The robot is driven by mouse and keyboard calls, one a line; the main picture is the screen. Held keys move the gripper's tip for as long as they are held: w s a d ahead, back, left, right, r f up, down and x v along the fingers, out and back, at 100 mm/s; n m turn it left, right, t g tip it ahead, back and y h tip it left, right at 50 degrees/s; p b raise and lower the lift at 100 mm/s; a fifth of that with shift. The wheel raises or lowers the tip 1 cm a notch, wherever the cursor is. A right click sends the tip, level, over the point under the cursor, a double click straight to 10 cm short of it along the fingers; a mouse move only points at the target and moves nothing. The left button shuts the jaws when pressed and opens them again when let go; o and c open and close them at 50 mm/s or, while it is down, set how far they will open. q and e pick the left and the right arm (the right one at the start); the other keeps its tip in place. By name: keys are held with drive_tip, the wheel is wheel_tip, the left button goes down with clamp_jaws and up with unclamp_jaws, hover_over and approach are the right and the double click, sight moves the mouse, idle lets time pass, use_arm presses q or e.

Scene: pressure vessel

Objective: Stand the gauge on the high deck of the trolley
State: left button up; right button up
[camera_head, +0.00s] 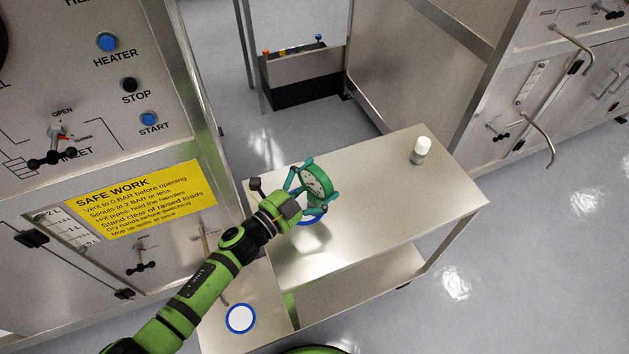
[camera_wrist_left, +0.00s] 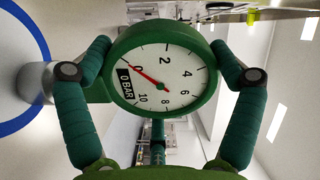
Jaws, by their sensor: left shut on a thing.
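The gauge (camera_head: 315,183) is round and green with a white dial and a red needle. My left gripper (camera_head: 309,188) is shut on it, with a finger on either side of its body. In the left wrist view the gauge (camera_wrist_left: 160,76) faces the camera, and its grey stem (camera_wrist_left: 36,82) points left over a blue-ringed white spot (camera_wrist_left: 22,30). A blue ring there (camera_head: 308,222) is mostly hidden by the gauge and gripper. I cannot tell if the stem touches the deck. My right gripper is out of view.
A white-capped small container (camera_head: 421,150) stands at the far right of the high deck. A second blue-ringed white spot (camera_head: 240,318) lies on the lower deck at the front left. A control cabinet with a yellow sign (camera_head: 146,199) rises close on the left.

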use_arm(q)
drive_tip(key=shift+r, duration=0.15)
drive_tip(key=o, duration=1.4)
drive_tip(key=shift+f, duration=0.3)
drive_tip(key=shift+c, duration=0.2)
drive_tip(key=shift+r, duration=0.25)
drive_tip(key=b+v, duration=0.2)
drive_tip(key=v, duration=1)
